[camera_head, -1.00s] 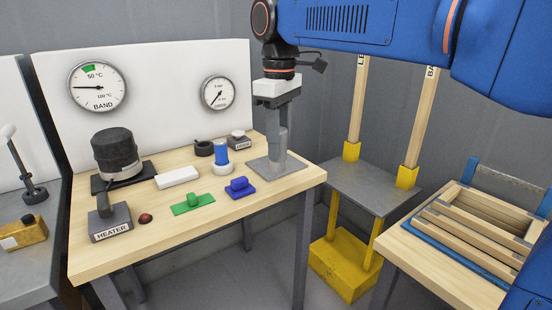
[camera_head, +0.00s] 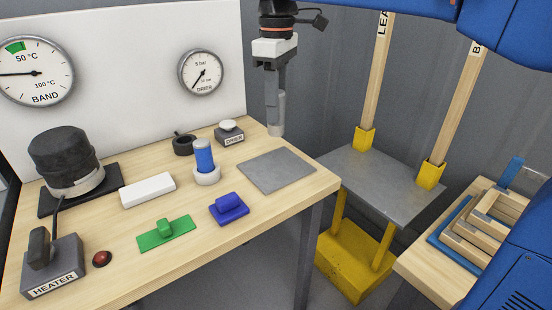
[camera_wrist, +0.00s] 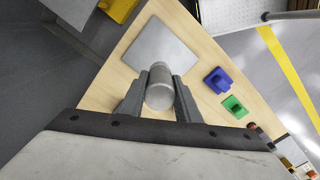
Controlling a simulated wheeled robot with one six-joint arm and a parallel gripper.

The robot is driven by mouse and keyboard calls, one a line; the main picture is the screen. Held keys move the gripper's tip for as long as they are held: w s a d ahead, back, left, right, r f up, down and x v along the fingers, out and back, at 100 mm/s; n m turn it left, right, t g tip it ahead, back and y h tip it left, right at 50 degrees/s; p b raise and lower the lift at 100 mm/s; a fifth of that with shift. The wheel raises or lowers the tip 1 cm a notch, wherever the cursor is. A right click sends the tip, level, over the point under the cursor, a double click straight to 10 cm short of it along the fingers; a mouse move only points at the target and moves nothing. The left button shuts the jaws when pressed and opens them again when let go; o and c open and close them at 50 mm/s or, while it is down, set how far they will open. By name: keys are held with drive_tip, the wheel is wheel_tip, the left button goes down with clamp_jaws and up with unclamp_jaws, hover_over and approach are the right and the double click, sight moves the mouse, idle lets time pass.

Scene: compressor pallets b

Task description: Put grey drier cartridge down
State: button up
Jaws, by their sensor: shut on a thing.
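The grey drier cartridge (camera_head: 277,113) is a grey cylinder held upright in my gripper (camera_head: 274,85). In the wrist view the cartridge (camera_wrist: 159,88) sits between the two dark fingers of my gripper (camera_wrist: 159,92), which touch it on both sides. In the head view it appears over the back edge of the grey square plate (camera_head: 277,170) on the wooden table. In the wrist view the plate (camera_wrist: 160,45) lies beyond the cartridge, bare and flat. The cartridge's lower end appears clear of the table.
A metal-topped yellow stand (camera_head: 380,190) is at right.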

drive_tip(key=shift+f, duration=4.8)
drive_tip(key=shift+f, duration=0.1)
drive_tip(key=o, duration=1.1)
drive_tip(key=shift+o, duration=0.2)
wheel_tip(320, 180, up, 12)
drive_tip(key=shift+r, duration=0.1)
drive_tip(key=shift+d, duration=0.1)
